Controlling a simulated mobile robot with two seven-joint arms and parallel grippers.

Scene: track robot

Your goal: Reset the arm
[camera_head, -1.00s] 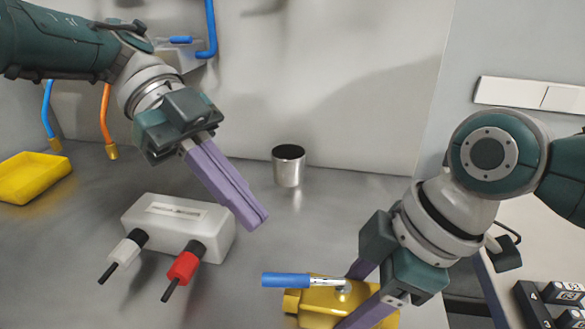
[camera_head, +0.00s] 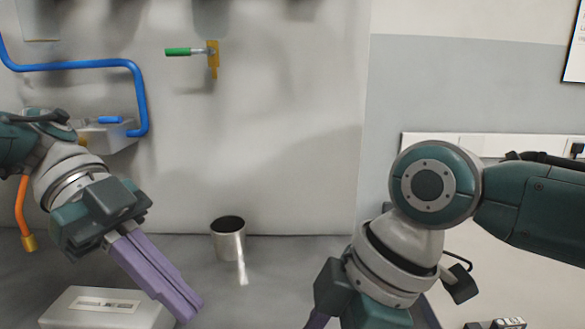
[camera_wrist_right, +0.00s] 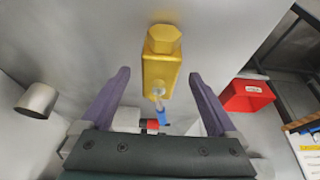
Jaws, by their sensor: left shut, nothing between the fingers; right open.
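My left gripper (camera_head: 178,305) shows at the lower left of the head view. Its purple fingers are shut together with nothing between them, pointing down and right above a white box (camera_head: 105,308). My right arm comes in from the right in the head view, and its fingers are mostly cut off by the bottom edge. In the right wrist view my right gripper (camera_wrist_right: 158,80) is open, its two purple fingers wide apart. A yellow valve body (camera_wrist_right: 161,75) with a blue handle (camera_wrist_right: 164,116) lies between and beyond the fingers, with no visible contact.
A metal cup (camera_head: 228,243) stands on the counter near the wall. A blue pipe (camera_head: 138,95) and a green-handled yellow valve (camera_head: 212,58) are on the wall. A red box (camera_wrist_right: 247,95) shows at the right in the wrist view.

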